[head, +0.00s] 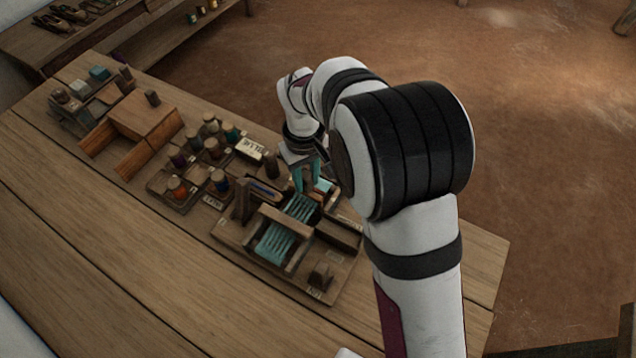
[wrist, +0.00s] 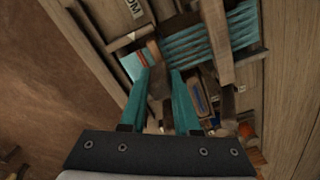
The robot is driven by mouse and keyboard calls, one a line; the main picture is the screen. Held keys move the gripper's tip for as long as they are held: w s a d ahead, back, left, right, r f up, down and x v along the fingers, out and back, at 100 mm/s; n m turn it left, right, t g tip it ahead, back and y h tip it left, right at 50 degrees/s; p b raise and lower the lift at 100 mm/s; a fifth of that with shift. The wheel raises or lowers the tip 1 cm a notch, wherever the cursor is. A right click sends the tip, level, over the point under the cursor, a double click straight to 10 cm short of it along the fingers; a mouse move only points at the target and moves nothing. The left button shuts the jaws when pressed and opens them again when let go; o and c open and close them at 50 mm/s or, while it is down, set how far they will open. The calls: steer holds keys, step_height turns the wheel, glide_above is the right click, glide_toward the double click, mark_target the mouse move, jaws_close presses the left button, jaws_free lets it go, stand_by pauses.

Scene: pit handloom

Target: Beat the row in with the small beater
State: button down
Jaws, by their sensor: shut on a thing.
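The small loom (head: 255,262) stands on the table with light-blue warp threads (head: 276,243) stretched across its frame; the threads also show in the wrist view (wrist: 190,48). My gripper (head: 305,187), with teal fingers, is over the far end of the loom. In the wrist view my gripper (wrist: 160,78) is shut on a brown wooden piece (wrist: 159,82), which looks like the small beater's handle. The beater's working end is hard to make out, so I cannot tell whether it touches the threads. Pale blue cloth with a reddish stripe (wrist: 141,60) lies beside the fingers.
A wooden shuttle with blue thread (head: 265,190) lies in a holder beside the loom. Trays of spools (head: 180,188) and a wooden box (head: 145,115) stand farther left. The table's near-left surface (head: 100,240) is clear.

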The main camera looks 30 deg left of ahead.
steer(key=shift+w, duration=1.2)
steer(key=c, duration=1.5)
jaws_free()
steer(key=shift+w, duration=0.2)
steer(key=shift+o, duration=0.3)
steer(key=shift+s+r, duration=0.1)
steer(key=shift+s, duration=0.4)
jaws_close()
steer(key=s, duration=0.7)
steer(key=o, duration=0.8)
jaws_free()
steer(key=shift+s, duration=0.1)
steer(key=shift+o, duration=0.2)
